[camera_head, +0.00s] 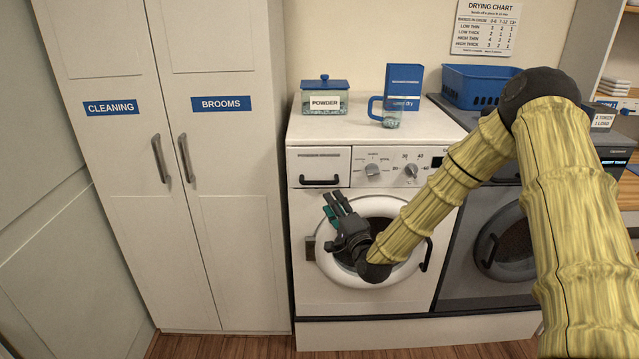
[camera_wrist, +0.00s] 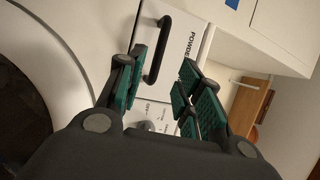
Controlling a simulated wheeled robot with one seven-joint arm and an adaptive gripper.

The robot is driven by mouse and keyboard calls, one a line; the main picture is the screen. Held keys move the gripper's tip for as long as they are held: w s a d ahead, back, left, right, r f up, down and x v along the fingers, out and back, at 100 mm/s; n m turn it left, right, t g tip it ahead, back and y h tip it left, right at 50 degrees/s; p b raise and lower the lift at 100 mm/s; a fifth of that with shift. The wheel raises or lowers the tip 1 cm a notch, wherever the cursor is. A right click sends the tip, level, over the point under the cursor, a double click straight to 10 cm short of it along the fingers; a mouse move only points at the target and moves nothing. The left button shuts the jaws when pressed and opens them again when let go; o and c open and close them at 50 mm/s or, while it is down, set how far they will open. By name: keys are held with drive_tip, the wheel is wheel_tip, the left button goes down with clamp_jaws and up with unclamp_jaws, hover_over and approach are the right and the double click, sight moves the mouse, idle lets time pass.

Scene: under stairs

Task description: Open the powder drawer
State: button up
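The powder drawer (camera_head: 305,160) is at the top left of the white washing machine's front and looks shut, flush with the panel. Its dark bar handle (camera_head: 320,182) runs along the lower part of its front. The wrist view shows the drawer front (camera_wrist: 182,48), with part of a POWDER label, and the black handle (camera_wrist: 154,55). My gripper (camera_head: 336,201) is open and empty, just below the handle in the head view, in front of the round door. In the wrist view its teal fingers (camera_wrist: 163,62) stand either side of the handle's line. I see no clear contact.
The round door (camera_head: 330,268) with its white ring is just behind my gripper. Knobs (camera_head: 373,169) sit right of the drawer. A powder box (camera_head: 325,103), measuring jug (camera_head: 390,119) and blue carton (camera_head: 404,84) stand on top. Tall cupboards (camera_head: 235,200) close the left side.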

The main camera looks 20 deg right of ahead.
sight(319, 183)
drive_tip(key=p+x, duration=0.3)
drive_tip(key=x, duration=0.7)
drive_tip(key=shift+w+f, duration=0.1)
drive_tip(key=shift+w, duration=0.1)
clamp_jaws()
drive_tip(key=shift+a, duration=0.1)
